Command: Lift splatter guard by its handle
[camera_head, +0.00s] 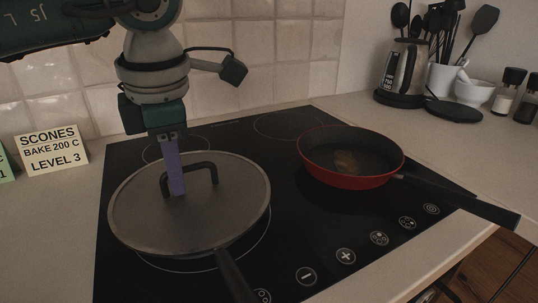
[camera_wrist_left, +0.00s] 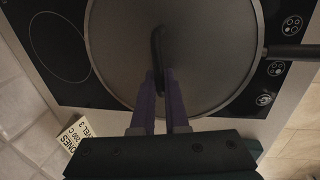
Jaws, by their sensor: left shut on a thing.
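The splatter guard (camera_head: 217,220) is a round grey disc with a dark arched handle (camera_head: 212,169) at its middle. It lies over a pan at the left front of the hob, and the pan's dark handle (camera_head: 234,276) sticks out at the front. My left gripper (camera_head: 177,188) points down from above with purple fingers shut on the handle. In the left wrist view the guard (camera_wrist_left: 205,60) fills the upper middle, and the handle (camera_wrist_left: 157,45) runs in between the two fingers (camera_wrist_left: 162,85). My right gripper is not in view.
A red pan (camera_head: 348,181) with food in it stands at the right of the black hob (camera_head: 300,235). A kettle (camera_head: 401,70), a utensil holder, a mortar and grinders stand at the back right. A scones card (camera_head: 52,149) leans at the left by the tiled wall.

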